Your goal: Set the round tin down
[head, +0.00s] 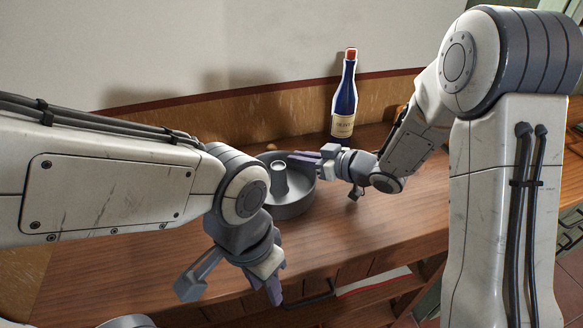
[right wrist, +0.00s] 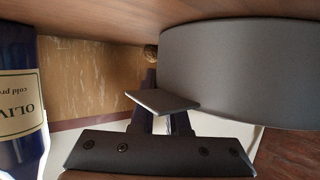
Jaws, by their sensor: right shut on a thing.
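The round tin (head: 293,208) is a dark grey ring-shaped pan with a hollow tube in its middle. It is upright at the table's middle, on the table or just above it; I cannot tell which. My right gripper (head: 303,159) is shut on the tin's rim at its far right side. In the right wrist view, the tin's outer wall (right wrist: 240,75) fills the right side, and the gripper's fingers (right wrist: 160,105) are at its edge. My left gripper (head: 232,288) is open and empty, in front of the tin near the table's front edge.
A blue bottle (head: 344,100) with a red cap and cream label stands behind my right gripper; it also shows in the right wrist view (right wrist: 18,90). The wooden table (head: 400,225) is clear to the right. A small brown thing (right wrist: 151,53) sits behind the tin.

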